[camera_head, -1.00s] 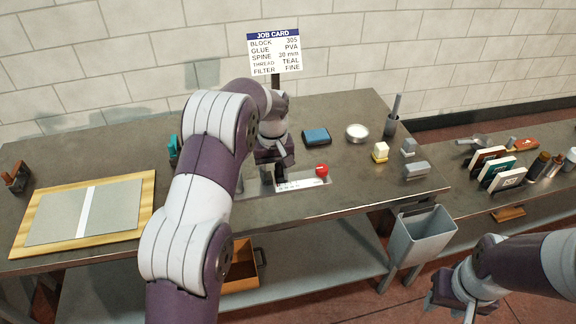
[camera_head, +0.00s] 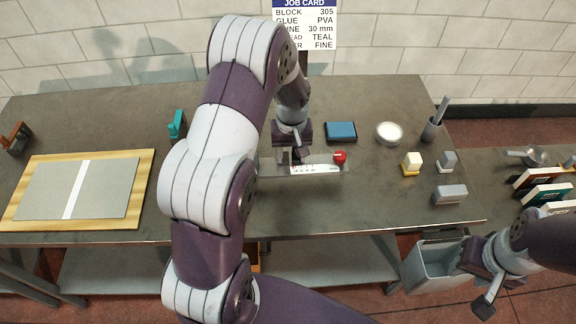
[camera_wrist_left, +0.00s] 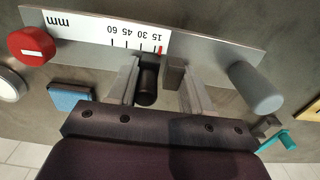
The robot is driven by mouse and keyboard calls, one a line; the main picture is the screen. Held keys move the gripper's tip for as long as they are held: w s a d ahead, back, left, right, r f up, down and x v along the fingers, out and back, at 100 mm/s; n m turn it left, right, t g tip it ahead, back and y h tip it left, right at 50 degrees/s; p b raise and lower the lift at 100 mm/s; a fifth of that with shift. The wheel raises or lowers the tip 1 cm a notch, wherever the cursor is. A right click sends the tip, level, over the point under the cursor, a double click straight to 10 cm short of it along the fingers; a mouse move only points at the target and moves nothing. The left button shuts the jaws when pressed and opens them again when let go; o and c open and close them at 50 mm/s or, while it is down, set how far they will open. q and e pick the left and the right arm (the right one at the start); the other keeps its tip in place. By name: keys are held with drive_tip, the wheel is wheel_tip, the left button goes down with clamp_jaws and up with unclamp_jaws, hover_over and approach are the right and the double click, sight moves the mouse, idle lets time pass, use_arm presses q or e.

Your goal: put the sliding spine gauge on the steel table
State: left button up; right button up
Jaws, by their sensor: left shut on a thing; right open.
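The sliding spine gauge (camera_head: 318,168) is a flat steel bar with a white mm scale and a red knob at one end. My left gripper (camera_head: 297,152) is shut on it over the steel table (camera_head: 380,208). In the left wrist view the gauge (camera_wrist_left: 215,52) spans the top, with a black knob (camera_wrist_left: 148,82) and a small grey block between the fingers (camera_wrist_left: 160,90). A red mark sits near the 15 end. I cannot tell whether the bar touches the table. My right gripper (camera_head: 480,279) is open and empty at the lower right.
A blue pad (camera_head: 341,131), a white dish (camera_head: 389,132) and small blocks (camera_head: 412,162) lie right of the gauge. A framed grey board (camera_head: 112,218) lies left. A grey bin (camera_head: 432,268) hangs by my right gripper. The table's front middle is clear.

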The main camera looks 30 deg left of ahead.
sight(288, 168)
use_arm(q)
drive_tip(key=f, duration=0.3)
drive_tip(key=f+p, duration=0.1)
drive_tip(key=f, duration=0.1)
drive_tip(key=shift+s+a, duration=0.25)
drive_tip(key=shift+s, duration=0.15)
drive_tip(key=shift+s+f, duration=0.1)
drive_tip(key=shift+f, duration=0.2)
use_arm(e)
drive_tip(key=shift+w+r, duration=0.45)
use_arm(q)
drive_tip(key=shift+f, duration=0.1)
drive_tip(key=o, duration=1.2)
drive_tip(key=shift+o, duration=0.2)
